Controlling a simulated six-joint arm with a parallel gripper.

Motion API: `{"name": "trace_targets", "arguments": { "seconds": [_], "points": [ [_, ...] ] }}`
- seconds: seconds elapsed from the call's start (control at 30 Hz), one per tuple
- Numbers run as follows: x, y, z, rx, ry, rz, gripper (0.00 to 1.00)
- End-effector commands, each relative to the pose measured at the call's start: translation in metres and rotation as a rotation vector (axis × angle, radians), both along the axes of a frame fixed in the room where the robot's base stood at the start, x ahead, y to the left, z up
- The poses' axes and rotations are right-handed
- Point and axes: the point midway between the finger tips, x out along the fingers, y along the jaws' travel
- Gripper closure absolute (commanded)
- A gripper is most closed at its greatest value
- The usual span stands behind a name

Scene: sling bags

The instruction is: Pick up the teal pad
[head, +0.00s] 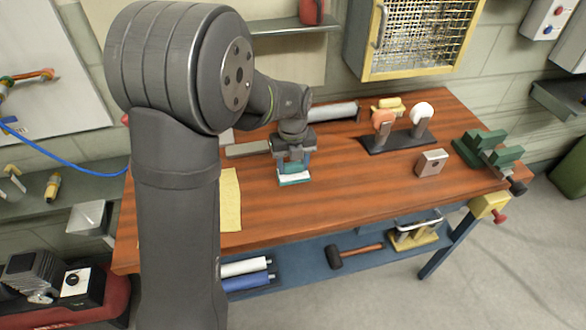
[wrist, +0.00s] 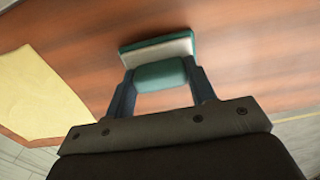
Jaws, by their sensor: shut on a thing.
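The teal pad (wrist: 160,75) shows in the wrist view as a rounded teal grip on a pale block with a teal edge. My gripper (wrist: 158,78) has one finger on each side of the teal grip and is shut on it. In the head view the teal pad (head: 293,179) is at the wooden bench top, below my gripper (head: 293,164). I cannot tell whether the pad touches the bench or is slightly above it. My fingers partly hide its upper part in the head view.
A yellow sheet (head: 230,200) lies left of the pad. The bench front right of the pad is clear.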

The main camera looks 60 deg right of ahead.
Motion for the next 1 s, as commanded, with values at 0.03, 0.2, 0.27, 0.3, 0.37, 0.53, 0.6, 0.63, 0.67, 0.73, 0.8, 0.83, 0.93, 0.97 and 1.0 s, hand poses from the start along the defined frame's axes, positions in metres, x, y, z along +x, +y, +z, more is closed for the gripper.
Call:
{"name": "trace_targets", "arguments": {
  "seconds": [0.03, 0.2, 0.27, 0.3, 0.37, 0.53, 0.6, 0.63, 0.67, 0.73, 0.8, 0.83, 0.93, 0.97, 1.0],
  "points": [
    [0.0, 0.0, 0.001, -0.001, -0.001, 0.0, 0.72],
    [0.0, 0.0, 0.01, -0.002, -0.001, 0.0, 0.72],
    [0.0, 0.0, 0.018, -0.002, -0.001, 0.0, 0.72],
    [0.0, -0.001, 0.024, -0.004, -0.001, 0.0, 0.72],
    [0.0, -0.001, 0.036, -0.005, -0.001, 0.0, 0.72],
    [-0.032, 0.007, 0.06, -0.004, 0.0, -0.007, 0.72],
    [-0.048, 0.011, 0.071, -0.004, 0.0, -0.007, 0.72],
    [-0.055, 0.013, 0.075, -0.004, 0.0, -0.006, 0.72],
    [-0.062, 0.015, 0.078, -0.004, 0.0, -0.006, 0.72],
    [-0.075, 0.019, 0.087, -0.002, 0.001, -0.005, 0.72],
    [-0.087, 0.022, 0.094, -0.003, 0.0, -0.004, 0.72],
    [-0.092, 0.023, 0.097, -0.002, 0.001, -0.004, 0.72],
    [-0.103, 0.026, 0.104, -0.001, 0.0, -0.002, 0.72],
    [-0.106, 0.026, 0.105, -0.001, 0.0, -0.003, 0.72],
    [-0.109, 0.027, 0.107, -0.001, 0.0, -0.003, 0.72]
  ]
}}
